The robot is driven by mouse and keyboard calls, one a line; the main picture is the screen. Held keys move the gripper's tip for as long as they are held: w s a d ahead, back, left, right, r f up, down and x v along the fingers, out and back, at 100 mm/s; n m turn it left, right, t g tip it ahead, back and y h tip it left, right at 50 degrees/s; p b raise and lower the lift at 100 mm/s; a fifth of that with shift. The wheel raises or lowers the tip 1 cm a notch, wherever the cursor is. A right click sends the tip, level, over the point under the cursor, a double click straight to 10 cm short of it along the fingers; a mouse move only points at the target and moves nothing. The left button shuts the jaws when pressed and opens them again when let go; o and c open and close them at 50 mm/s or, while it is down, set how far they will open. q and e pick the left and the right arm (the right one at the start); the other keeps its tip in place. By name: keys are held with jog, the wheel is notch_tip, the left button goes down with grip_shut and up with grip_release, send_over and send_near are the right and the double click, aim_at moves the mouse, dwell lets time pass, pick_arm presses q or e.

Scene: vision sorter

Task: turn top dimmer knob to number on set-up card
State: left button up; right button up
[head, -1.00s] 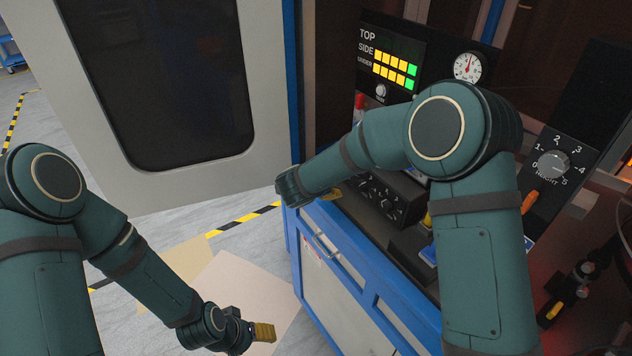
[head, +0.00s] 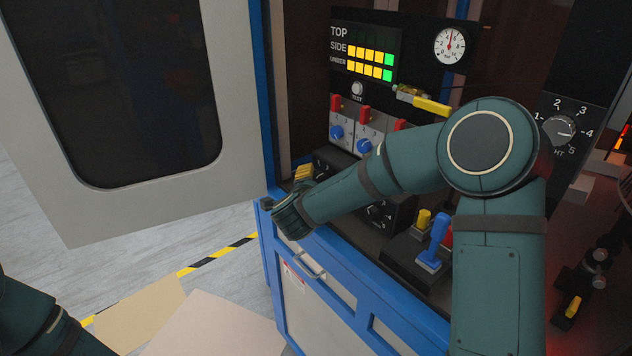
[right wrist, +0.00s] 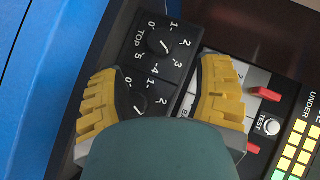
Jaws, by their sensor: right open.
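The black dimmer box (head: 378,214) stands on the bench edge, partly hidden behind my right arm in the head view. In the right wrist view the top dimmer knob (right wrist: 159,47) is a black knob in a ring of white numbers, with TOP printed beside it. Its exact setting is too small to read surely. A second knob (right wrist: 139,105) lies between the fingers in that view. My right gripper (right wrist: 160,98) has its yellow fingers wide apart with nothing between them; the top knob is past their tips. My left gripper is out of view. I see no set-up card.
A light panel (head: 366,50) shows a dark TOP row and lit SIDE and UNDER rows. Around the bench are a gauge (head: 449,46), red-topped switches (head: 364,116), a blue joystick (head: 435,240) and a height dial (head: 559,128). An open door (head: 225,195) stands left.

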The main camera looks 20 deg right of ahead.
jog(key=b+x, duration=0.1)
jog(key=x, duration=0.7)
jog(key=shift+w, duration=0.1)
grip_shut()
